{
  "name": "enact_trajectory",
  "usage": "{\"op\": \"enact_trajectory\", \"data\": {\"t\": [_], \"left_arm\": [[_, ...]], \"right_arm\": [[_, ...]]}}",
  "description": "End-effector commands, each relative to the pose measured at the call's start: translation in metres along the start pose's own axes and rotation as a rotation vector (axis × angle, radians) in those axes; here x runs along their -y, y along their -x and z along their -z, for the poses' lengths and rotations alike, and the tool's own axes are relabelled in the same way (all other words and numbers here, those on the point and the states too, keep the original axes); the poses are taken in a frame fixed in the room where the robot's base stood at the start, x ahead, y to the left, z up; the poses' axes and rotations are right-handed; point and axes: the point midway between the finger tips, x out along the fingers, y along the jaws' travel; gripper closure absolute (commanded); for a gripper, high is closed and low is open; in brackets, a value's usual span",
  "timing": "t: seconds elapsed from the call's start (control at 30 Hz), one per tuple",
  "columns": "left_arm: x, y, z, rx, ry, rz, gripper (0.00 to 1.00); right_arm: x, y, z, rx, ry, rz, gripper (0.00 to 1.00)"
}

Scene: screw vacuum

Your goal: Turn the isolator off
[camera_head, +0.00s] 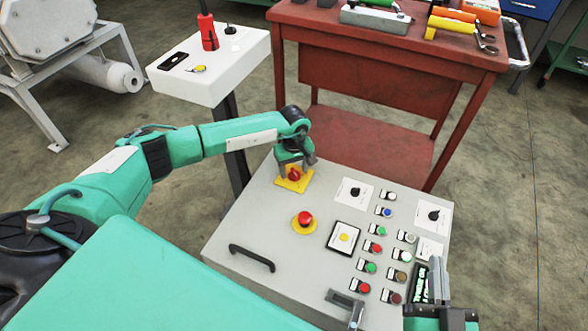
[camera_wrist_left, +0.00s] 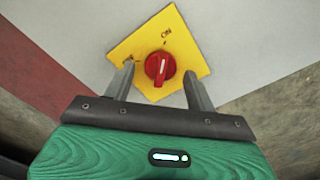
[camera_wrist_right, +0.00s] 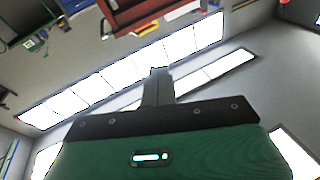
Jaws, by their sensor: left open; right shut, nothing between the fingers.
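The isolator is a red rotary knob (camera_head: 294,174) on a yellow plate (camera_head: 302,185) at the far left corner of the grey control panel (camera_head: 270,210). In the left wrist view the red knob (camera_wrist_left: 160,67) has its grip bar roughly upright, top end towards the "ON" mark. A second mark sits at the plate's left corner, too small to read. My left gripper (camera_head: 293,168) is above the plate, open, with one finger on each side of the knob and gaps visible (camera_wrist_left: 159,80). My right gripper (camera_head: 436,282) is shut and empty near the panel's right edge; it also shows in the right wrist view (camera_wrist_right: 158,85).
A red emergency button (camera_head: 305,218), black rotary switches (camera_head: 355,191) and several coloured buttons (camera_head: 376,247) are on the panel. A black handle (camera_head: 252,258) is at its front left. A white pedestal (camera_head: 215,75) and a red workbench (camera_head: 390,60) stand behind.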

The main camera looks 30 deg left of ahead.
Motion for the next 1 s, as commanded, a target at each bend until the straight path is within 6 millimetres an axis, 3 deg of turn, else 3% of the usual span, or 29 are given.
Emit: {"op": "enact_trajectory", "data": {"t": [0.23, 0.43, 0.47, 0.83, 1.0], "left_arm": [[0.0, 0.0, 0.0, 0.0, 0.0, -0.001, 0.46], [0.0, 0.0, 0.0, 0.0, 0.0, -0.001, 0.85], [0.0, 0.0, 0.0, 0.0, 0.0, -0.001, 0.87], [0.0, 0.0, 0.0, 0.0, 0.063, 0.0, 0.87], [0.001, 0.001, 0.0, 0.0, 0.169, -0.001, 0.87]], "right_arm": [[0.0, 0.0, 0.001, -0.003, 0.001, 0.0, 1.0], [0.0, 0.0, 0.001, -0.002, 0.001, 0.0, 1.0], [0.0, 0.0, 0.001, -0.002, 0.001, 0.0, 1.0], [0.0, -0.001, -0.001, 0.017, -0.001, 0.0, 1.0], [0.003, 0.004, -0.012, 0.079, -0.011, 0.001, 1.0]]}}
